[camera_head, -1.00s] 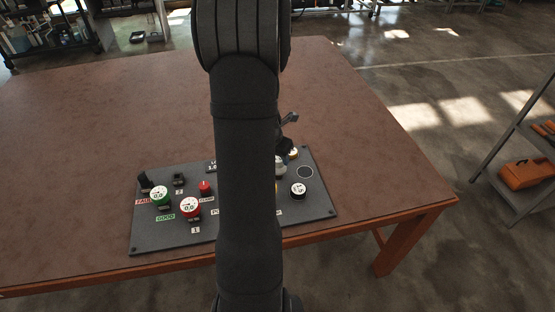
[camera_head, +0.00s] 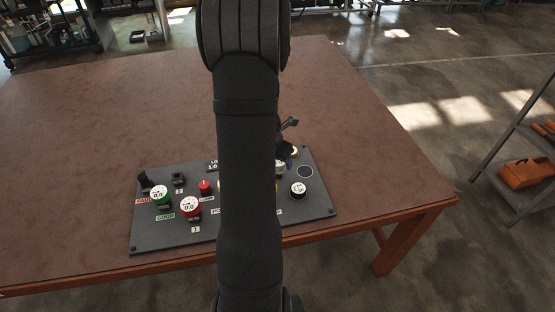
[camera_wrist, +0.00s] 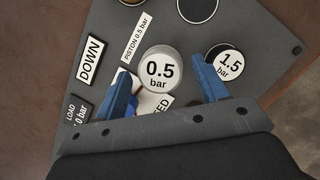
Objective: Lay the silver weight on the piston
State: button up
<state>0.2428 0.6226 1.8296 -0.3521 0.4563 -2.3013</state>
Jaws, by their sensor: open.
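The silver weight (camera_wrist: 160,70) shows in the wrist view as a round grey piece with a white top marked 0.5 bar. In the head view a bit of silver (camera_head: 280,168) shows beside my arm. My gripper (camera_wrist: 160,67) is open, its blue fingers on either side of the weight in the picture; I see no clear contact. A label reading PISTON 0.5 bar (camera_wrist: 138,37) lies on the panel by the weight. The piston itself I cannot make out; my arm hides the panel's middle in the head view.
The dark panel (camera_head: 150,235) lies on the brown table (camera_head: 100,110). A black weight marked 1.5 bar (camera_wrist: 229,63) stands close to my right finger. A ringed dark circle (camera_head: 305,172) looks bare.

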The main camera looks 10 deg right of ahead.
jog(key=v, duration=1.2)
jog(key=x, duration=1.2)
jog(key=shift+f, duration=0.2)
jog(key=shift+r, duration=0.2)
